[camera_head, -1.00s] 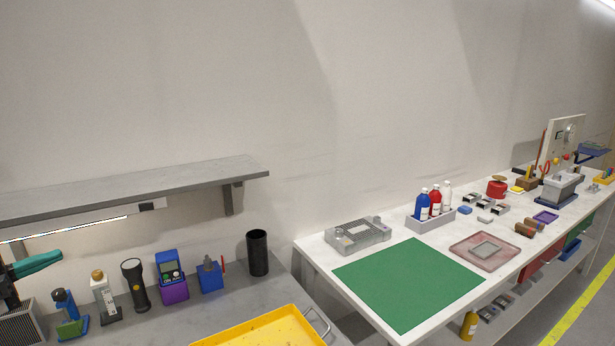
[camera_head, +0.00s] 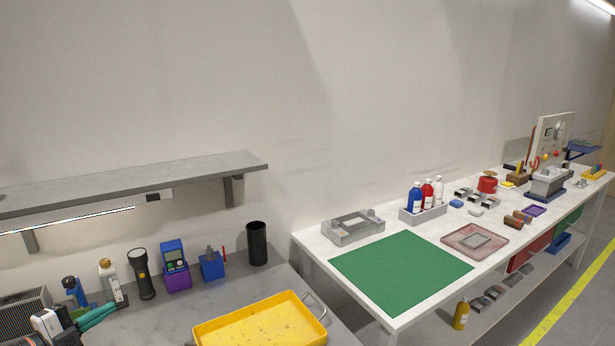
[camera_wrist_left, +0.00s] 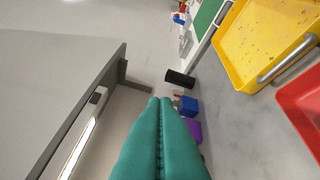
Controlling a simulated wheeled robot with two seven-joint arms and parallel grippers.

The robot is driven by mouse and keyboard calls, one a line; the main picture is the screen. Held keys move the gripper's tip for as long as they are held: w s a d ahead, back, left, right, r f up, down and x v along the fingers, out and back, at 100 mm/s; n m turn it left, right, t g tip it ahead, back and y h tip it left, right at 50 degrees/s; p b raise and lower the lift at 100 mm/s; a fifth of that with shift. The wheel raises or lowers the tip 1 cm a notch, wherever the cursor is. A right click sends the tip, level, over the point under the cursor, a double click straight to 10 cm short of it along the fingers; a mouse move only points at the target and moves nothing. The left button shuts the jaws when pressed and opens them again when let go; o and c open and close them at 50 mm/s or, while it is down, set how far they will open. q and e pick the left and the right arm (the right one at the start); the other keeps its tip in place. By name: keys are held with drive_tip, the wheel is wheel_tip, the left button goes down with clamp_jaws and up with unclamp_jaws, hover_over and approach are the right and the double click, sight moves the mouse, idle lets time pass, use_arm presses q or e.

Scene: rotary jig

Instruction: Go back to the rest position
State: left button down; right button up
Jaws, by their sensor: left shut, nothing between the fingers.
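My left gripper (camera_head: 97,317) is at the lower left of the head view, low over the grey bench, in front of the bottle and the black torch. Its teal fingers are together and hold nothing. In the left wrist view the two teal fingers (camera_wrist_left: 160,100) lie side by side, pointing towards the black cup (camera_wrist_left: 179,78) and the blue box (camera_wrist_left: 188,106). My right gripper is not in view.
A grey shelf (camera_head: 130,182) hangs above the bench. A torch (camera_head: 141,274), a purple-and-blue device (camera_head: 174,267), a blue box (camera_head: 211,265) and a black cup (camera_head: 257,244) stand along the back. A yellow tray (camera_head: 265,325) lies in front. A white table with a green mat (camera_head: 400,272) stands right.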

use_arm(q)
drive_tip(key=s+d+f+n+g+y, duration=0.1)
drive_tip(key=s+d+f+n+y, duration=0.1)
drive_tip(key=s+d+f+n, duration=0.1)
drive_tip(key=s+d+f+n+g+y, duration=0.1)
drive_tip(key=s+d+f+n, duration=0.2)
drive_tip(key=d+f, duration=0.2)
drive_tip(key=s+d+f+n+g+y, duration=0.1)
drive_tip(key=s+d+f+n+y, duration=0.1)
drive_tip(key=d+f, duration=0.3)
drive_tip(key=shift+s+f+n+y, duration=0.2)
drive_tip(key=shift+f+n, duration=0.25)
drive_tip(key=shift+f, duration=0.3)
drive_tip(key=shift+s+f+n+y, duration=0.1)
drive_tip(key=shift+s+f+n, duration=0.3)
drive_tip(key=shift+f, duration=0.35)
drive_tip(key=s+d+f+n+g+y, duration=0.15)
drive_tip(key=s+d+n+g, duration=0.3)
drive_tip(key=s, duration=0.65)
drive_tip(key=s+d+f+n+g, duration=0.25)
drive_tip(key=s+n+g, duration=0.2)
drive_tip(key=s, duration=0.55)
wheel_tip(320, 180, down, 25)
drive_tip(key=s+m+g, duration=0.1)
drive_tip(key=s+a+f+g, duration=0.1)
drive_tip(key=s+a+f, duration=0.1)
drive_tip(key=s+f, duration=1.4)
drive_tip(key=shift+s+a+f, duration=0.3)
drive_tip(key=shift+s+a, duration=0.05)
